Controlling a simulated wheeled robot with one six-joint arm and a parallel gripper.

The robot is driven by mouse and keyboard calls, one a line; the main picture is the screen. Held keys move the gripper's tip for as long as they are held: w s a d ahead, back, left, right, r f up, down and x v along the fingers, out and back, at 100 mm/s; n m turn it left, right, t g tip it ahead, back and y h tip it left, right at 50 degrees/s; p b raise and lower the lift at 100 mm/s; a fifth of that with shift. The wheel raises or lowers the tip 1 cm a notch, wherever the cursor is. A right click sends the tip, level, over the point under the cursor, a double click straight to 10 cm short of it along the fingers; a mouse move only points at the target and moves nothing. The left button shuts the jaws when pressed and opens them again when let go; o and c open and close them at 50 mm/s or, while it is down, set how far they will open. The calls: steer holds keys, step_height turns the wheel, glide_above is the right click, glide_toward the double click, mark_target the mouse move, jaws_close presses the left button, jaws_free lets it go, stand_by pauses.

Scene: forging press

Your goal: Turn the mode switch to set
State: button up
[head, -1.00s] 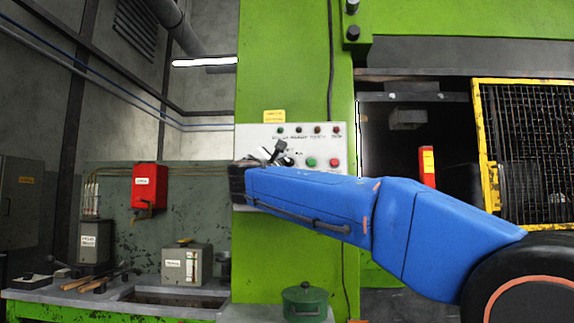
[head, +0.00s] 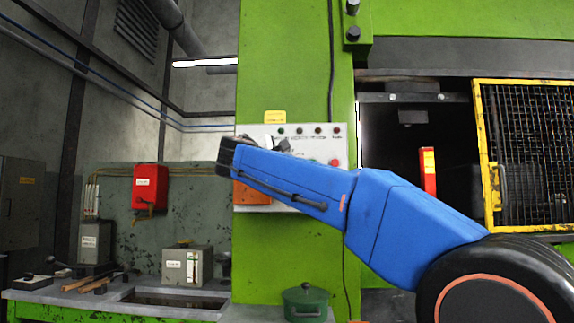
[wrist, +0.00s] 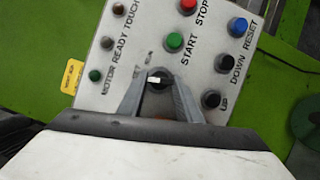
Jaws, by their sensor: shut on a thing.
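The mode switch (wrist: 157,79) is a small black knob with a white pointer, on the light grey control panel (wrist: 148,18) in the wrist view. My gripper (wrist: 157,84) is at the panel, with a grey finger on each side of the knob, shut on it. The white pointer lies roughly across the gap between the fingers. In the head view, my blue arm hides the switch and much of the panel (head: 327,143).
Close to the switch are a green START button (wrist: 173,42), a red STOP button (wrist: 187,5), a blue RESET button (wrist: 238,27) and black DOWN (wrist: 227,62) and UP (wrist: 211,98) buttons. A yellow mesh guard (head: 530,150) stands at the right.

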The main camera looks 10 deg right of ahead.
steer(key=shift+m+g, duration=0.5)
steer(key=shift+m, duration=0.5)
steer(key=o, duration=1)
steer(key=shift+o, duration=0.2)
steer(key=shift+y, duration=0.3)
steer(key=v, duration=1.7)
steer(key=shift+s+a+f, duration=0.1)
steer(key=shift+s, duration=0.05)
